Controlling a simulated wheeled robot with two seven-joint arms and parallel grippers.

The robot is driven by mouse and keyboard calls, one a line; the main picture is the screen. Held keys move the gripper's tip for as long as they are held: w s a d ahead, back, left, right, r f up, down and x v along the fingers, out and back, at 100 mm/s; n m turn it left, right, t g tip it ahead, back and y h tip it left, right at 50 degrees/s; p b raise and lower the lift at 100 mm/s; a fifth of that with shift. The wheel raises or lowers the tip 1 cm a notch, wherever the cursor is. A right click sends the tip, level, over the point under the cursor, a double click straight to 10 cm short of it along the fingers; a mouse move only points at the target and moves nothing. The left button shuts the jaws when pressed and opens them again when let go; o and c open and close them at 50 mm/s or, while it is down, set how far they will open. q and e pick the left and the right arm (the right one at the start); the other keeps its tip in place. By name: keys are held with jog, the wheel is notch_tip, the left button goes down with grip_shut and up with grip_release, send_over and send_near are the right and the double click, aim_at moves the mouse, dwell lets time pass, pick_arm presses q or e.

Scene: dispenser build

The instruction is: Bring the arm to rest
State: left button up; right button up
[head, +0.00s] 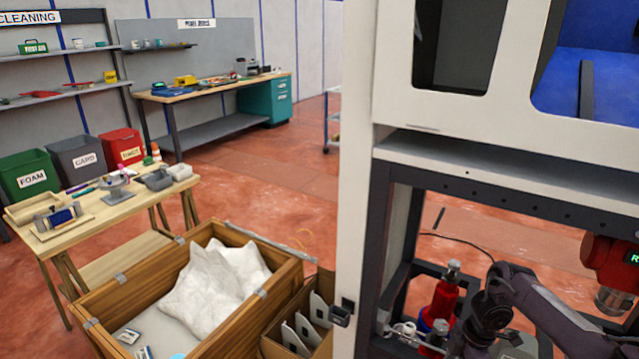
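My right arm, dark grey and jointed, comes in from the lower right and bends inside the open lower bay of the white and dark-framed dispenser cabinet (378,240). Its far end, where my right gripper (482,338) seems to be, is low in the bay, just right of a red bottle (442,298) with a grey top. The fingers cannot be made out, so whether they are open or touch anything cannot be told. My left arm and gripper are not in view.
A red device (612,262) with a green-lit display hangs at the right edge, close to my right arm. A wooden crate (108,332) with white wrapping stands left of the cabinet, beside a divided box (272,346). A wooden table (118,212) stands farther left. Red floor behind is open.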

jog(key=s+a+f+m+t+y, duration=0.1)
jog(key=s+a+f+m, duration=0.25)
jog(key=a+f, duration=0.55)
jog(key=s+a+f+m+t+y, duration=0.2)
jog(key=s+a+f, duration=0.3)
jog(key=f, duration=0.8)
jog(key=s+f+m+h, duration=0.1)
jog(key=s+f+m, duration=0.2)
jog(key=s+f, duration=0.55)
jog(key=s+d+f+m+h, duration=0.2)
jog(key=s+f+m, duration=0.1)
jog(key=s, duration=1)
jog(key=s+d+f+m+g+h, duration=0.1)
jog(key=s+d+f+m+h, duration=0.1)
jog(key=s, duration=1.2)
notch_tip(320, 180, down, 2)
jog(key=shift+d+m, duration=0.75)
jog(key=shift+d, duration=0.05)
